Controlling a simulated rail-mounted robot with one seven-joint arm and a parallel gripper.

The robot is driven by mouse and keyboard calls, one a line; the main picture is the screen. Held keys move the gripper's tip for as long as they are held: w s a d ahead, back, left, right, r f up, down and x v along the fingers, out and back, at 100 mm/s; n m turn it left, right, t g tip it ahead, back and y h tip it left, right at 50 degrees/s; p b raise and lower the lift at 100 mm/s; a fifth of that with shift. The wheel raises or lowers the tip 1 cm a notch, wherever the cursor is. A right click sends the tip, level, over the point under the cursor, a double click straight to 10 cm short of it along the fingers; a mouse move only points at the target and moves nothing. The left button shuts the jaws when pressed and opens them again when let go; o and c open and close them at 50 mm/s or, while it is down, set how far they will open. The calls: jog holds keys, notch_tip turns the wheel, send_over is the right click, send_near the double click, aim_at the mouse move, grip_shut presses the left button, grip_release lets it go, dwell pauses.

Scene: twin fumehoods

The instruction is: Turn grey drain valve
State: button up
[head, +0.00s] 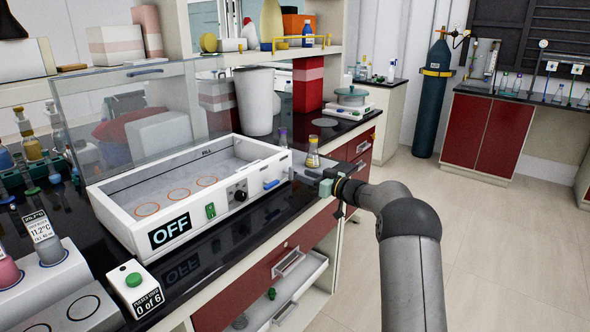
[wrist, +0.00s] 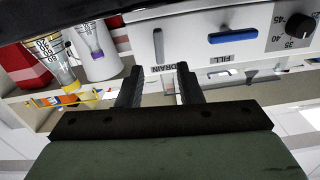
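The white water bath (head: 130,221) stands on the black bench with its display reading OFF. In the wrist view, the grey drain valve (wrist: 158,46) is a thin upright bar on the bath's white front, above the DRAIN label. The blue fill valve (wrist: 233,36) lies level to its right, and it also shows in the head view (head: 271,184). My gripper (wrist: 159,70) is open, with its two dark fingers apart and nothing seen held. The grey bar stands just beyond the gap between the fingertips. In the head view my gripper (head: 308,178) is at the bath's right end, and I cannot make out the grey valve there.
The black dial (head: 239,195) is on the bath front. An open drawer (head: 285,290) juts out below the bench. The floor to the right is clear.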

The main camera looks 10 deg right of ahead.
aim_at(293, 171)
jog(key=p+x, duration=0.1)
jog(key=x, duration=0.4)
jog(key=shift+w+a, duration=0.1)
grip_shut()
